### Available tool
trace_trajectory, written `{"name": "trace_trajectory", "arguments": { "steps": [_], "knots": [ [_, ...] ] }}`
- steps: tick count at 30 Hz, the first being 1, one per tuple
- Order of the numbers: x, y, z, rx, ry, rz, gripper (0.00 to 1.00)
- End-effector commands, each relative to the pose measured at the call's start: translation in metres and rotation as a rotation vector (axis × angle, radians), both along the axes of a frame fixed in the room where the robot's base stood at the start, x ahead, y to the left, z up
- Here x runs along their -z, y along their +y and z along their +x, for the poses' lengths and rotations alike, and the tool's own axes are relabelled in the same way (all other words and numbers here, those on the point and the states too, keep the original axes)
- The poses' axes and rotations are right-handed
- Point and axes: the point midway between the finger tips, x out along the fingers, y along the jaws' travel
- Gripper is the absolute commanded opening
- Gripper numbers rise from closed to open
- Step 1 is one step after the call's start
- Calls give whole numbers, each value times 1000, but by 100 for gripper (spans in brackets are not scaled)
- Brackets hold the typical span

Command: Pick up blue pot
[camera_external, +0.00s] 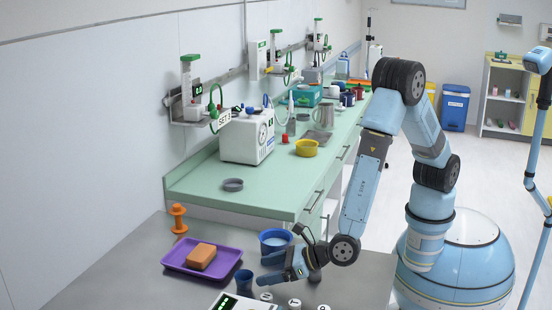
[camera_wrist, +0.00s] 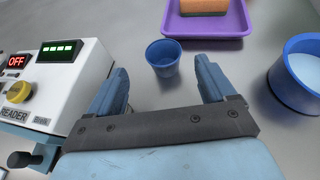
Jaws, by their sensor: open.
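A small dark blue cup-like pot (camera_external: 244,281) stands upright on the grey table; in the wrist view the blue pot (camera_wrist: 163,60) is just beyond my fingertips, lined up with the gap between them. It looks empty. My gripper (camera_external: 266,268) is low over the table, open and empty; its two blue fingers also show in the wrist view (camera_wrist: 161,80). A wider blue container (camera_external: 275,236) with pale blue contents stands behind my gripper, and to the right in the wrist view (camera_wrist: 284,92).
A purple tray (camera_external: 176,263) with an orange-brown block (camera_external: 201,257) lies beyond the pot. A white reader device (camera_wrist: 75,85) stands close on the left in the wrist view. An orange spool-shaped object (camera_external: 178,218) stands at the back.

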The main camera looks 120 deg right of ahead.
Motion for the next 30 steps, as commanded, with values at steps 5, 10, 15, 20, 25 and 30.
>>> {"name": "trace_trajectory", "arguments": {
  "steps": [5,10,15,20,25,30],
  "knots": [
    [8,-10,16,1,0,0,83],
    [10,-13,21,1,0,0,83],
    [16,-22,30,3,0,0,83],
    [25,-35,47,2,1,1,83],
    [30,-41,58,0,0,1,83],
    [30,-41,58,0,0,1,83]
  ]
}}
